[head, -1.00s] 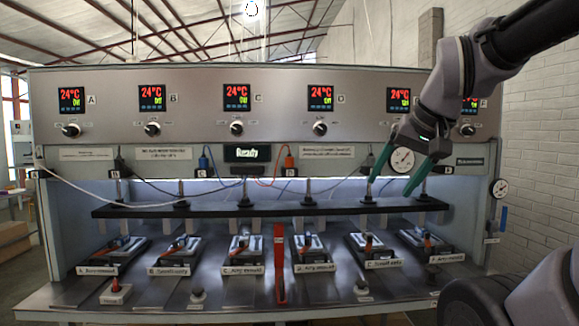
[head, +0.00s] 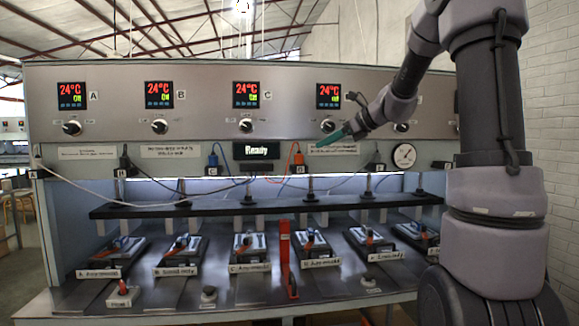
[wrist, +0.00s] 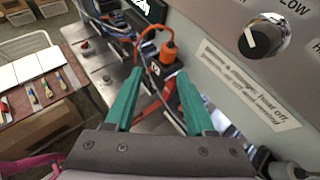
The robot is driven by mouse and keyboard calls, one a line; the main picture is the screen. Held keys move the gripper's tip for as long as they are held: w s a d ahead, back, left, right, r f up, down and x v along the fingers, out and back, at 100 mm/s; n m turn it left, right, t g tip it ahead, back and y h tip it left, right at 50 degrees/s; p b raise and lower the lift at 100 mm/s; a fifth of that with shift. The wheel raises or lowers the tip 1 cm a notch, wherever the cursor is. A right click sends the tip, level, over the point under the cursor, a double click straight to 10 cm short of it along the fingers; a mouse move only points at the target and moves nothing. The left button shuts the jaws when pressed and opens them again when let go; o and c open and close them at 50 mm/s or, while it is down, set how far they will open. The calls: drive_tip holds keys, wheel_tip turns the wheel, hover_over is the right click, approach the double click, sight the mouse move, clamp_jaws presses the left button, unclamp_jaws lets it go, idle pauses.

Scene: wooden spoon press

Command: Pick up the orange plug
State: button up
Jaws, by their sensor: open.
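The orange plug (head: 299,159) sits upright in the socket strip under the control panel, just right of the Ready display, with an orange cord looping left from it. In the wrist view the orange plug (wrist: 169,50) stands ahead of the fingertips, above a black socket block with its orange cord curving down to the left. My gripper (head: 325,139) has teal fingers and points left toward the plug in the head view. In the wrist view my gripper (wrist: 158,82) is open and empty, its fingers apart, with the plug beyond them and not between them.
A blue plug (head: 213,160) and black plugs (head: 124,162) stand on the same strip. A label plate (head: 333,148) and a knob (wrist: 263,38) are on the panel beside my gripper. A gauge (head: 404,155) is to the right. A red lever (head: 285,255) stands below.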

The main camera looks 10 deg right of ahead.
drive_tip(key=m, duration=0.1)
approach(302, 154)
drive_tip(key=x, duration=0.4)
drive_tip(key=shift+x, duration=3.05)
drive_tip(key=shift+d, duration=0.2)
clamp_jaws()
